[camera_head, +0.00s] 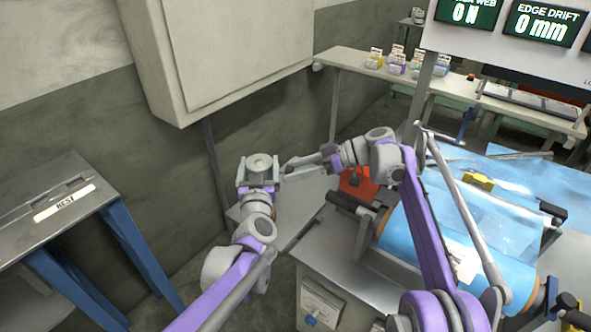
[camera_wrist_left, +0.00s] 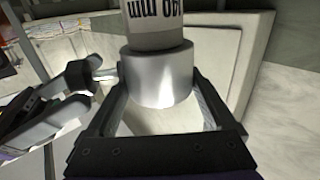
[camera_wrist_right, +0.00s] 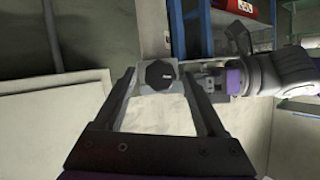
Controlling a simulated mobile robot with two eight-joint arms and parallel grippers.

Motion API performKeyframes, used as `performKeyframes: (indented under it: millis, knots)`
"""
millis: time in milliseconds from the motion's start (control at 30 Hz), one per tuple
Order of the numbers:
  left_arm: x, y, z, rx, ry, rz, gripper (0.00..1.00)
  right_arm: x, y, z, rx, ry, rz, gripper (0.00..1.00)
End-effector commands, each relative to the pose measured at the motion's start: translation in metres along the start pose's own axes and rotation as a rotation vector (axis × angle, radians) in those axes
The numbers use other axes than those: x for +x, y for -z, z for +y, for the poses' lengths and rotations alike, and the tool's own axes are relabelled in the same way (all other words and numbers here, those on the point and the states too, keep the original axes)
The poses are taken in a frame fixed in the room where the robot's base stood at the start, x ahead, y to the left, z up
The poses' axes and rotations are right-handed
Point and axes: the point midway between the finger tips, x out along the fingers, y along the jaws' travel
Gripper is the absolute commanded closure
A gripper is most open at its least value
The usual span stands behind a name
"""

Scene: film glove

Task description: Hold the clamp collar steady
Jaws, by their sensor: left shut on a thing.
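The clamp collar is a short, shiny metal cylinder (camera_wrist_left: 158,78), seen in the left wrist view between the fingers of my left gripper (camera_wrist_left: 160,100). My left gripper is shut on it. A paler cylinder with an upside-down "mm" marking adjoins the collar. A dark knob (camera_wrist_left: 80,73) on a thin screw sticks out from the collar's side. In the head view the collar (camera_head: 261,162) is small, above my left wrist. My right gripper (camera_wrist_right: 160,85) is open, with the dark many-sided knob (camera_wrist_right: 160,74) between its fingers and gaps beside it. Contact with the knob cannot be told.
A grey bench labelled REST (camera_head: 62,205) with blue legs stands at left. A large pale cabinet (camera_head: 225,55) hangs on the wall behind my arms. At right is a machine with a roller of blue film (camera_head: 435,232). A back table (camera_head: 345,57) carries small items.

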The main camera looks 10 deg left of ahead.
Motion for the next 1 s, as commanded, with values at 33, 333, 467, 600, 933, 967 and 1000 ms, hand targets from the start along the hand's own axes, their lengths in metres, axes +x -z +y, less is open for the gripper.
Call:
performKeyframes:
  millis: [33,333,467,600,933,967,1000]
  knots:
    - [0.0002,0.0003,0.0000,0.000,0.000,0.000,1.00,-0.0001,0.0001,0.0000,0.000,0.000,0.000,0.38]
    - [0.0002,0.0003,0.0000,0.000,0.000,0.000,1.00,-0.0002,0.0001,0.0000,0.000,0.000,0.000,0.92]
    - [0.0002,0.0003,0.0000,0.001,0.000,0.000,1.00,-0.0002,0.0001,0.0000,0.000,0.001,0.000,1.00]
    - [0.0002,0.0002,-0.0001,0.001,0.000,0.000,1.00,-0.0001,-0.0001,0.0016,0.047,0.020,0.001,1.00]
    - [0.0001,0.0002,-0.0001,0.001,0.000,0.000,1.00,-0.0002,-0.0002,0.0030,0.248,0.102,0.000,1.00]
    - [0.0001,0.0002,-0.0001,0.001,0.000,0.000,1.00,-0.0002,-0.0003,0.0030,0.253,0.104,0.000,1.00]
    - [0.0001,0.0002,-0.0001,0.001,0.000,0.000,1.00,-0.0002,-0.0003,0.0029,0.257,0.106,0.000,1.00]
